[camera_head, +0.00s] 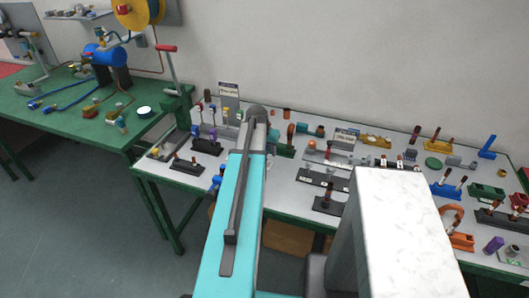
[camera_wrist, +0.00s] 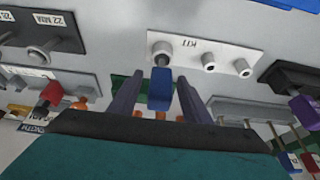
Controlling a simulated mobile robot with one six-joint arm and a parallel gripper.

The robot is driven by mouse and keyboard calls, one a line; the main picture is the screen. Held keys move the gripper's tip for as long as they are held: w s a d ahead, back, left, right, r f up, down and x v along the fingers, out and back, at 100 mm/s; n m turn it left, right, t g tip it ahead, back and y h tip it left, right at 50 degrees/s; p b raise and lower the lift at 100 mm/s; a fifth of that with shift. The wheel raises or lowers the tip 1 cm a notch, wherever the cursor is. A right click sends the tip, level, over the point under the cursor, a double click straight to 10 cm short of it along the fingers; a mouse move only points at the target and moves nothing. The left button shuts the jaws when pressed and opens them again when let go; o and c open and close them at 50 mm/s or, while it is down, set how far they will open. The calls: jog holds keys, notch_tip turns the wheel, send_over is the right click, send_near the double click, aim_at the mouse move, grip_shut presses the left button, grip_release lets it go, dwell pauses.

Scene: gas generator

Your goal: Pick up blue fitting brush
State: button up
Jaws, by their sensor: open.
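A blue block-like piece (camera_wrist: 160,92), probably the handle of the blue fitting brush, shows in the wrist view. It lies between the two dark fingers of my gripper (camera_wrist: 157,79), which is open, with gaps visible on both sides. The blue piece appears in front of a white holder plate (camera_wrist: 215,57) marked "KIT", near its left grey knob. Whether it is seated there I cannot tell. In the head view my turquoise arm reaches over the tool table, and my gripper and the blue piece cannot be made out.
A dark holder marked "22 MM" (camera_wrist: 45,42) and a red-handled tool (camera_wrist: 52,93) are at the left in the wrist view. A purple piece (camera_wrist: 306,109) is at the right. The white-topped table (camera_head: 290,185) is crowded with tool holders. A green bench (camera_head: 75,115) stands left.

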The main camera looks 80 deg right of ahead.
jog(key=shift+f, duration=0.15)
jog(key=shift+c, duration=0.5)
jog(key=c, duration=0.9)
